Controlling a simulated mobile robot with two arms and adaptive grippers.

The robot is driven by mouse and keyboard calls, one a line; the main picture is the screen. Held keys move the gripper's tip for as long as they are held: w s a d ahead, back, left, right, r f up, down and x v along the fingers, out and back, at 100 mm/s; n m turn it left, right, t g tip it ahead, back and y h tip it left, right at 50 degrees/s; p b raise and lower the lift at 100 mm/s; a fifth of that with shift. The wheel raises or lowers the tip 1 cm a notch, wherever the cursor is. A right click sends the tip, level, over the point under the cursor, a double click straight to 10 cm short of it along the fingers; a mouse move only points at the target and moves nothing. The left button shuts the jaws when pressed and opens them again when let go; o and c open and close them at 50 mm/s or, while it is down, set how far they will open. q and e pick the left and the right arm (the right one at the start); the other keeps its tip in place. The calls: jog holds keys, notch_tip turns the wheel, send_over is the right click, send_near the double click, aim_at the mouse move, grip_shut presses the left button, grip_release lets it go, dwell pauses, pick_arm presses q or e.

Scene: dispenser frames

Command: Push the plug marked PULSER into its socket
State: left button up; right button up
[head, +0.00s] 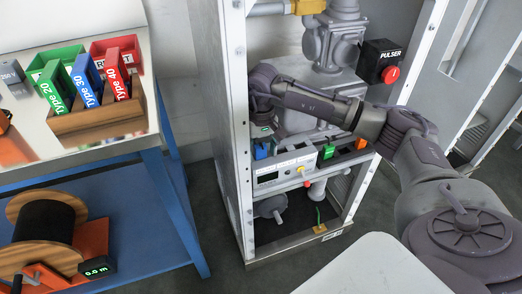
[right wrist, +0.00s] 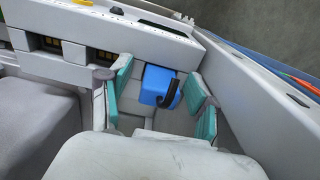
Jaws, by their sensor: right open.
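A blue plug (right wrist: 158,86) with a black curved handle sits between the teal-padded fingers of my right gripper (right wrist: 160,100) in the right wrist view. The fingers are open, with gaps on both sides of the plug. Dark sockets with gold contacts (right wrist: 101,55) show in the grey panel beside it. In the head view my right gripper (head: 262,126) points down inside the dispenser frame, above the blue plug (head: 261,151). No marking is readable on the blue plug. My left gripper is out of view.
A green block (head: 327,153) and an orange block (head: 361,143) sit farther right along the frame. A display unit (head: 286,171) is below. The frame's metal post (head: 238,120) stands close left of the gripper. A blue bench (head: 178,185) is at left.

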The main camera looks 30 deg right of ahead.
aim_at(261, 147)
notch_tip(261, 147, up, 12)
dwell(0.6)
jog(key=shift+f, duration=0.1)
dwell(0.4)
